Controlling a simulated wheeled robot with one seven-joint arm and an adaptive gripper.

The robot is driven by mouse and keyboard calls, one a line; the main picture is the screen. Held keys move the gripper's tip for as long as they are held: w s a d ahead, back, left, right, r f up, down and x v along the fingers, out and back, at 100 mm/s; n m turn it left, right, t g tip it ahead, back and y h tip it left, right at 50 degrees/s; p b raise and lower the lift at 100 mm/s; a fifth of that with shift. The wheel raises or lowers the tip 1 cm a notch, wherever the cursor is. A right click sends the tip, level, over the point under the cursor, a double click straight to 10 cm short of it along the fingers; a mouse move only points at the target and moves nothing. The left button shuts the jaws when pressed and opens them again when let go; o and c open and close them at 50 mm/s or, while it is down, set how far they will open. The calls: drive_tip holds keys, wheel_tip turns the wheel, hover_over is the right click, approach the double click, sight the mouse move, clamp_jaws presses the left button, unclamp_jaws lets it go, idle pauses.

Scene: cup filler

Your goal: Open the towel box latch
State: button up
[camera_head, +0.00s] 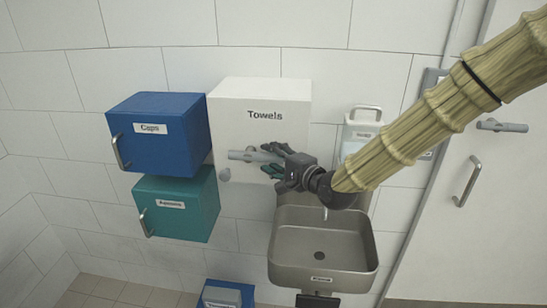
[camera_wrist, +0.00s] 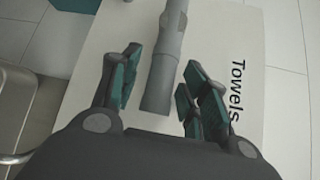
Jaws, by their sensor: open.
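The white towel box (camera_head: 260,92), lettered "Towels", is on the tiled wall in the head view. Its front face (camera_wrist: 228,38) fills much of the wrist view. A grey bar-shaped latch lever (camera_head: 243,156) lies across the box front, below the lettering. In the wrist view the lever (camera_wrist: 165,58) reaches in from the top and its blunt end lies between my fingers. My gripper (camera_head: 272,160) is open, with teal-padded fingers on either side of the lever's right end. In the wrist view my gripper (camera_wrist: 160,78) shows gaps on both sides of the lever.
A blue "Caps" box (camera_head: 150,148) and a teal box (camera_head: 172,215) hang at the left. A metal sink (camera_head: 290,240) is below my gripper. A dispenser (camera_head: 362,118) is on the wall to the right. A cabinet door with a handle (camera_head: 468,182) stands far right.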

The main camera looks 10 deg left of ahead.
clamp_jaws()
